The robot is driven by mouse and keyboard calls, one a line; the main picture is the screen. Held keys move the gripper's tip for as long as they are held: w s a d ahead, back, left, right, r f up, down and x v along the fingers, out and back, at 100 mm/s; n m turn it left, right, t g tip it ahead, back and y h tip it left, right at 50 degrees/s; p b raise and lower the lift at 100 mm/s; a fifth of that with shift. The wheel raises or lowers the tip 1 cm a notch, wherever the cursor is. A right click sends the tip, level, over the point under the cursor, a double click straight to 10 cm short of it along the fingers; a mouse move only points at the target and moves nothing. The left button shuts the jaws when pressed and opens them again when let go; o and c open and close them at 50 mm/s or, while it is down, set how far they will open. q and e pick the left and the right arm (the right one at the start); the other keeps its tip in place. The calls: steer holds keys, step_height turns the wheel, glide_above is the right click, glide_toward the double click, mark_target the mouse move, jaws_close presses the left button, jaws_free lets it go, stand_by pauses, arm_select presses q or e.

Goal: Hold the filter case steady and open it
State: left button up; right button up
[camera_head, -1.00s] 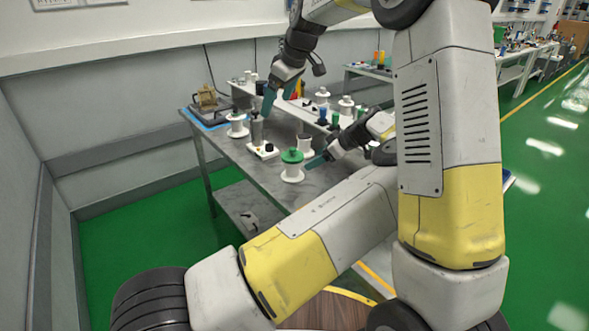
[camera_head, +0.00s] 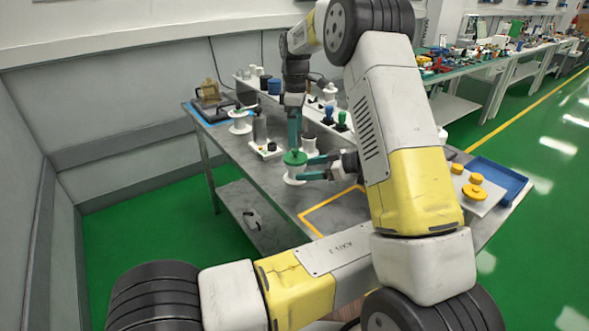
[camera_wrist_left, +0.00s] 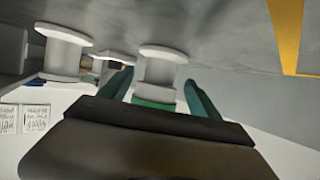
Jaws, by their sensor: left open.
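The filter case, a white spool-shaped body with a green lid (camera_head: 296,158), stands upright on the grey table. My left gripper (camera_head: 303,168) comes at it level from the right, open. In the left wrist view, which looks upside down, the case's white body (camera_wrist_left: 159,70) shows between the two teal fingers of my left gripper (camera_wrist_left: 157,78), with gaps at the sides. My right gripper (camera_head: 293,146) points straight down, its teal fingertips at the top of the green lid. Its fingers overlap in the picture, so their opening and any contact are unclear.
A similar white spool (camera_head: 309,147) stands just behind the case. A white holder (camera_head: 266,150) and another white spool (camera_head: 240,124) are to the left. A yellow outline (camera_head: 318,208) marks bare table in front. A blue tray (camera_head: 515,184) is at the right.

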mark_target(295, 150)
arm_select(q)
steer(key=shift+x, duration=2.65)
jaws_close()
arm_select(e)
steer(key=shift+o, duration=0.3)
steer(key=shift+r, duration=0.1)
steer(key=r+m, duration=0.1)
steer(key=m, duration=0.2)
steer(key=shift+a+r+m, duration=0.1)
steer(key=shift+r+m, duration=0.3)
step_height(295, 150, down, 10)
steer(key=m, duration=0.5)
steer(key=shift+s+r, duration=0.1)
steer(key=shift+s, duration=0.05)
